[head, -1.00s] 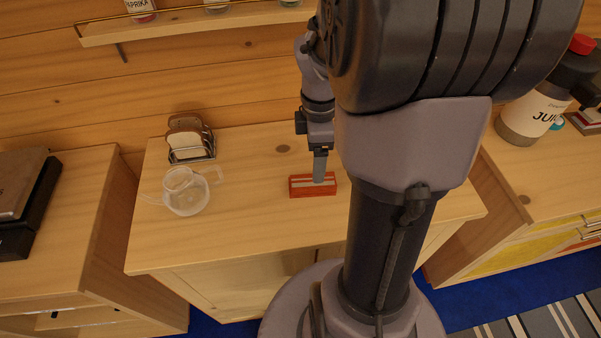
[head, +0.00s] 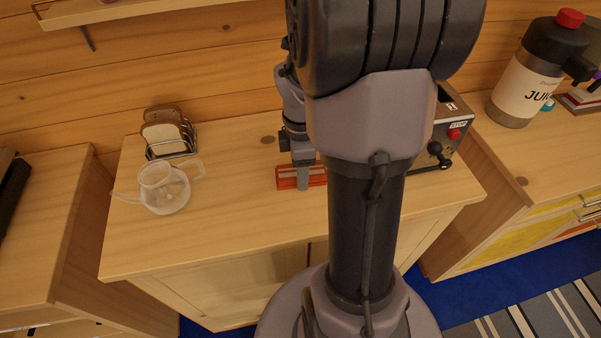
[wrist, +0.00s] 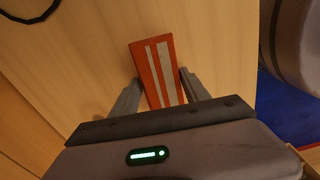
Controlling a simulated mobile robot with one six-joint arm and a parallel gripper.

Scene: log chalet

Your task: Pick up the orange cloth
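The orange cloth (wrist: 149,66) is a folded orange-red block with pale stripes, lying on the wooden cabinet top. It also shows in the head view (head: 287,179), partly behind a finger. My gripper (wrist: 160,76) is open over it, with one finger on each side of the cloth's near part. Narrow gaps seem to show between fingers and cloth. In the head view my gripper (head: 304,182) points down at the cloth. The cloth's near end is hidden by the gripper body in the wrist view.
A glass teapot (head: 164,188) and a toast rack with bread (head: 166,135) stand to the left. A metal appliance with a red button (head: 440,130) stands right, partly behind my arm. A juice jug (head: 525,85) is on the right-hand counter. The cabinet top's front left is clear.

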